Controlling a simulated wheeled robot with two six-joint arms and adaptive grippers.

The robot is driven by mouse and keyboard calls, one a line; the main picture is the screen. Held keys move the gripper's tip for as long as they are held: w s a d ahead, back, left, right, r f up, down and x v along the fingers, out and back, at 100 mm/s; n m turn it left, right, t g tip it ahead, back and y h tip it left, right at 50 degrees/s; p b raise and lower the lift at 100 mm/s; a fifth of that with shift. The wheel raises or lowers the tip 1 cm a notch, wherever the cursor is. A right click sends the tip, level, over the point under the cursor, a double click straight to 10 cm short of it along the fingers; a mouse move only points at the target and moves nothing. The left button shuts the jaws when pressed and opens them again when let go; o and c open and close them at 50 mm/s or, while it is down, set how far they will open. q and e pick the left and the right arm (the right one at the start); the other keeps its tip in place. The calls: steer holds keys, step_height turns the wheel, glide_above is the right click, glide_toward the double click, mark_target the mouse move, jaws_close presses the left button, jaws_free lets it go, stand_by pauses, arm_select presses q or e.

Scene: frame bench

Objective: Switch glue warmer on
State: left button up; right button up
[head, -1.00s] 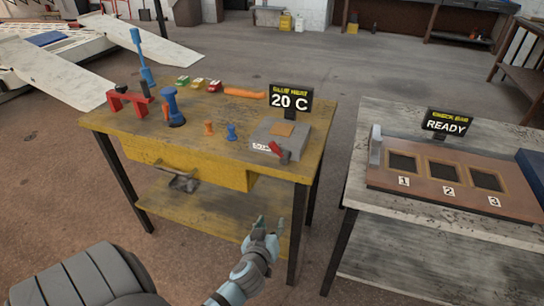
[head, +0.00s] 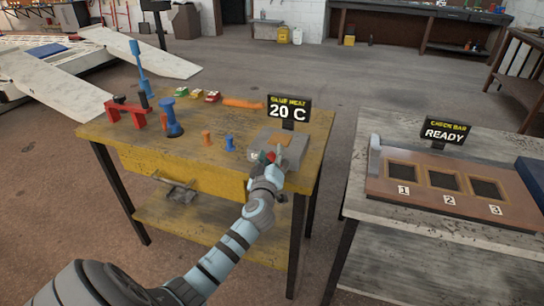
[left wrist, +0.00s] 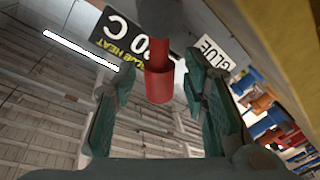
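The glue warmer (head: 292,150) is a grey box on the right end of the yellow workbench. Its black sign (head: 289,111) reads "GLUE HEAT 20 C"; the sign also shows upside down in the left wrist view (left wrist: 122,40). A red lever (left wrist: 158,84) stands at the warmer's front. My left gripper (head: 270,164) is at this front edge and hides most of the lever in the head view. In the left wrist view the lever's red end lies between the two spread green fingers, with gaps on both sides. My right gripper is not in view.
The yellow bench (head: 150,135) also holds a red stand (head: 127,113), blue and orange pieces, several small toy-like cars and an orange bar (head: 243,103). At right stands a table with a "CHECK BAR READY" sign (head: 444,131).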

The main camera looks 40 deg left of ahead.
arm_select(q)
jaws_close()
